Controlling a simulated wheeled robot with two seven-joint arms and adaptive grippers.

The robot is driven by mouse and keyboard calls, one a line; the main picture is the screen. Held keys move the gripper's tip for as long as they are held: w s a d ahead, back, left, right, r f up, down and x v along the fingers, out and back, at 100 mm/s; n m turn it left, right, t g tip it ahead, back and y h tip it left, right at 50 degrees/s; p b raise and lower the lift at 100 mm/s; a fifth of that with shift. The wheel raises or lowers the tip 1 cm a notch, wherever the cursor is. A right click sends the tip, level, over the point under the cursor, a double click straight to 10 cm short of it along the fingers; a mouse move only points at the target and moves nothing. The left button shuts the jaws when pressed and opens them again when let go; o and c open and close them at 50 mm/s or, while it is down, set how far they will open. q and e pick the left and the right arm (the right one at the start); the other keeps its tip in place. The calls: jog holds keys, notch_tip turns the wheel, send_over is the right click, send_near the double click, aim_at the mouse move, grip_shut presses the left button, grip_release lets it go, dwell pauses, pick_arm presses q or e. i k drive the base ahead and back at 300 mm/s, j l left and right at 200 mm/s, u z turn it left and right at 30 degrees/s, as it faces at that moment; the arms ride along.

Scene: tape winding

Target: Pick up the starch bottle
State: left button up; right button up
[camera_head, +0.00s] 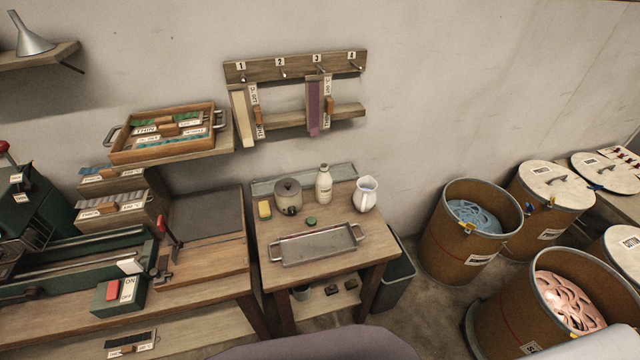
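The starch bottle (324,187) is most likely the cream-white bottle with a narrow neck and a small label. Neither of my grippers is in view.
A metal tray (317,246) with two handles lies in front of the bottle. A small green round item (310,221) and a yellow sponge (264,210) are nearby. Large drums (456,240) stand at right, a green machine (72,265) at left.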

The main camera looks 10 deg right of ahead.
aim_at(323, 181)
jog(key=i+j+z, duration=0.25)
jog(key=j, duration=0.35)
jog(key=j+z, duration=0.2)
jog(key=j, duration=0.4)
